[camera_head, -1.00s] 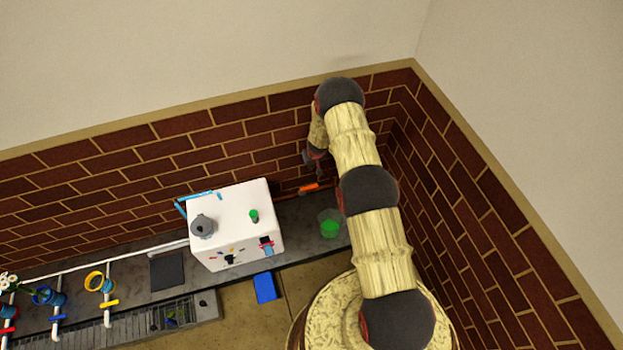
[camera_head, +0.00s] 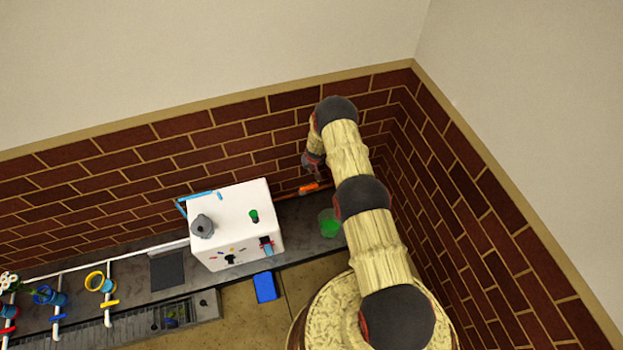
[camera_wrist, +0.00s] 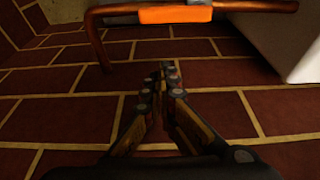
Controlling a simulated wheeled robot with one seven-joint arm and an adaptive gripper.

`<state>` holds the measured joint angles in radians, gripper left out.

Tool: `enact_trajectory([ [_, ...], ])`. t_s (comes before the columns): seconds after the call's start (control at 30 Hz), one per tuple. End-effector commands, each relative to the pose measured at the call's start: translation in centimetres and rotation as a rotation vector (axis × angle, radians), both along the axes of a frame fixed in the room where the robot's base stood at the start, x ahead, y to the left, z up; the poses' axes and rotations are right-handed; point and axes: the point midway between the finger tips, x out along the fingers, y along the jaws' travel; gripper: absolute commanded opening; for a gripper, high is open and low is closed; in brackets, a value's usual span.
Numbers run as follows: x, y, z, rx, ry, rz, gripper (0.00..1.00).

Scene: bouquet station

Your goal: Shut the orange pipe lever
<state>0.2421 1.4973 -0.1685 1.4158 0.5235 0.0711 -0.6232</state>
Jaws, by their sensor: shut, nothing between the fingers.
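The orange pipe lever (camera_head: 309,188) lies along a copper pipe by the brick wall, right of the white box. In the wrist view the orange lever (camera_wrist: 175,14) spans the top middle, on the copper pipe (camera_wrist: 98,42), which bends at the left. My gripper (camera_head: 316,171) is just above the lever in the head view, partly hidden by my arm. In the wrist view my gripper (camera_wrist: 169,68) is shut and empty, its fingertips pointing at the lever with a visible gap in the picture. I cannot tell whether any part touches it.
The white box (camera_head: 235,209) stands left of the lever and shows at the right in the wrist view (camera_wrist: 284,30). A green-filled container (camera_head: 330,224) stands on the grey counter (camera_head: 300,232). The brick wall is close behind and to the right.

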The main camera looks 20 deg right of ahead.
Motion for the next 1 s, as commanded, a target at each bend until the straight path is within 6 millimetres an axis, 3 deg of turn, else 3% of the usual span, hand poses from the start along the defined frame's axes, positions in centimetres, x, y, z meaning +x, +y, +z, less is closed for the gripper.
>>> enact_trajectory([
  [0.33,1.2,-0.2,-4.1,0.0,0.001,0.001,0.0],
  [1.0,-1.3,0.1,-3.7,0.0,-0.001,-0.002,0.0],
])
